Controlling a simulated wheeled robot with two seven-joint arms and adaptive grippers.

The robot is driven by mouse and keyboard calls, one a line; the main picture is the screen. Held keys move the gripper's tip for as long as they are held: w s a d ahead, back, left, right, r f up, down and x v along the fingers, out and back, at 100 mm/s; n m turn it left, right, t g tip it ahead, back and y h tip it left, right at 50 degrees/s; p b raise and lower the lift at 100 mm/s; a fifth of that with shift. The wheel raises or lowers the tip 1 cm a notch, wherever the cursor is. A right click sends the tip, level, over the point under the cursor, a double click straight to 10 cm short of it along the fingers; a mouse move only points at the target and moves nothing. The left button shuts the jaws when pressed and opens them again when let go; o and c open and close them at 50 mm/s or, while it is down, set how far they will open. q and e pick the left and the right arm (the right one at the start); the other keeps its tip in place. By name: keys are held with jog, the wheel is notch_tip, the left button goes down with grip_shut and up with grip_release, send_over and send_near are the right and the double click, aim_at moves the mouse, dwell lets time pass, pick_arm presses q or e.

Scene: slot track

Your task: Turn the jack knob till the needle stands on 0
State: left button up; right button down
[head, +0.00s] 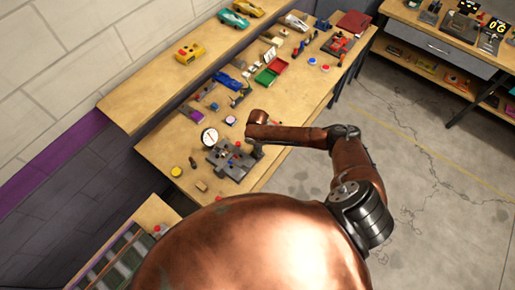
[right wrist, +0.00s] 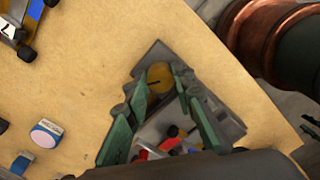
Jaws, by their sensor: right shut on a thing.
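The round white dial (head: 209,136) stands at the left end of a grey jack fixture (head: 228,160) on the workbench. Its needle is too small to read in the head view, and the dial does not show in the right wrist view. The brass-yellow jack knob (right wrist: 159,76) shows in the right wrist view with a dark mark on its face. My right gripper (right wrist: 160,88) has its green fingers on either side of the knob, shut on it. In the head view my right gripper (head: 252,151) is at the fixture's right side, partly hidden by the arm. My left gripper is not in view.
Small red and blue parts (right wrist: 170,143) lie on the fixture under my fingers. A blue car (head: 227,79), a green tray (head: 265,77) and a red tray (head: 277,66) are further back on the bench. A yellow disc (head: 176,171) lies left of the fixture. A shelf (head: 150,97) runs along the wall.

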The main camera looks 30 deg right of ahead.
jog(key=shift+m+p, duration=0.35)
jog(key=shift+m, duration=0.15)
jog(key=c, duration=1.6)
grip_release()
jog(key=shift+r, duration=0.1)
notch_tip(320, 180, up, 12)
jog(key=shift+f, duration=0.1)
